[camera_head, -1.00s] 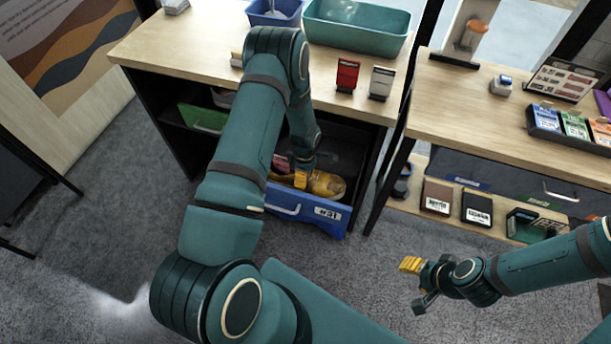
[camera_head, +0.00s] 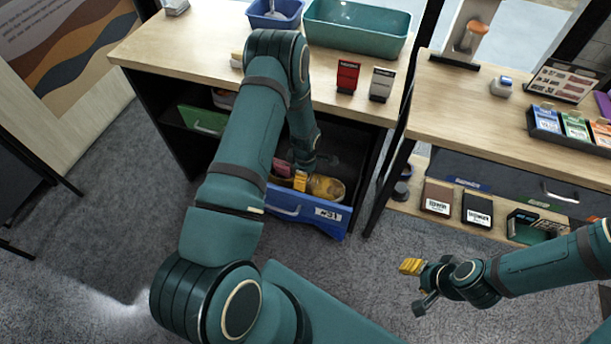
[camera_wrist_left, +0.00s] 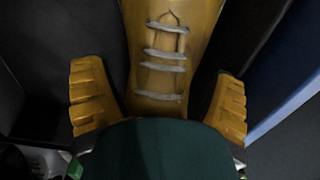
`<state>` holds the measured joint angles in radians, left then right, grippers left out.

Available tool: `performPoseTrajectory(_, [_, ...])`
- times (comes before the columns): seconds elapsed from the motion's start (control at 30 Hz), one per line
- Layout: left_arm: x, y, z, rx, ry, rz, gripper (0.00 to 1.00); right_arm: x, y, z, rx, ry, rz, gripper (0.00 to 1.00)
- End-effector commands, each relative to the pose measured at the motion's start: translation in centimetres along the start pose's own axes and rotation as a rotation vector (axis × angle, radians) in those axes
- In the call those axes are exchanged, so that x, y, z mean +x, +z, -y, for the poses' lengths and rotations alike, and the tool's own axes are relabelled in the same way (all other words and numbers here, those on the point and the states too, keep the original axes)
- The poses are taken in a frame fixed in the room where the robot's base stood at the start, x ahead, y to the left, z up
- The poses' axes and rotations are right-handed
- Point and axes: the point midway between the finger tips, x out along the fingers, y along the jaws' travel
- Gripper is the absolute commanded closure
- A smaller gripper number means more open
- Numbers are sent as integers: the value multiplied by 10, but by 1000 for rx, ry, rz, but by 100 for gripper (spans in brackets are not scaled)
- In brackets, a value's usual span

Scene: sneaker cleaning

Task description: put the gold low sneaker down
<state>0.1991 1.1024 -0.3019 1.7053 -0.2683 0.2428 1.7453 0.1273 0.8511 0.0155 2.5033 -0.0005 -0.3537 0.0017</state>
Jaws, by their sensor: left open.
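The gold low sneaker (camera_head: 326,188) lies in the open blue drawer marked #31 (camera_head: 300,212), under the left table. In the left wrist view the gold sneaker (camera_wrist_left: 172,50) shows its grey laces, between the two yellow fingertips. My left gripper (camera_head: 301,180) reaches down into the drawer over the sneaker. Its fingers (camera_wrist_left: 158,100) are spread open, with a gap on both sides of the shoe. My right gripper (camera_head: 416,283) hangs over the floor at the right, away from the drawer; its jaw opening is not clear.
A pinkish item (camera_head: 281,167) is in the drawer beside the sneaker. A teal basin (camera_head: 357,30), a red box (camera_head: 347,76) and a white box (camera_head: 381,84) stand on the tabletop above. A dark table leg (camera_head: 388,187) is right of the drawer.

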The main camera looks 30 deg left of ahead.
Motion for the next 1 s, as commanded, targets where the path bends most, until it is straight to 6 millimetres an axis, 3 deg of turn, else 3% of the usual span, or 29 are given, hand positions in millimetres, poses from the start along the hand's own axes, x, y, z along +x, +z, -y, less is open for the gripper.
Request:
performPoseTrajectory(0.3, [-68,0,-1,0,3,0,14,-15,1,6,1,0,7,53])
performPoseTrajectory(0.5, [-98,0,0,0,2,0,14,-21,2,8,1,-1,10,53])
performPoseTrajectory(0.77, [-108,10,9,66,1,19,14,-22,3,8,2,-1,12,53])
performPoseTrajectory(0.87, [-102,31,28,222,9,61,14,-22,3,8,2,-1,12,53])
performPoseTrajectory(1.0, [-96,74,71,562,52,141,14,-22,3,8,2,-1,12,53])
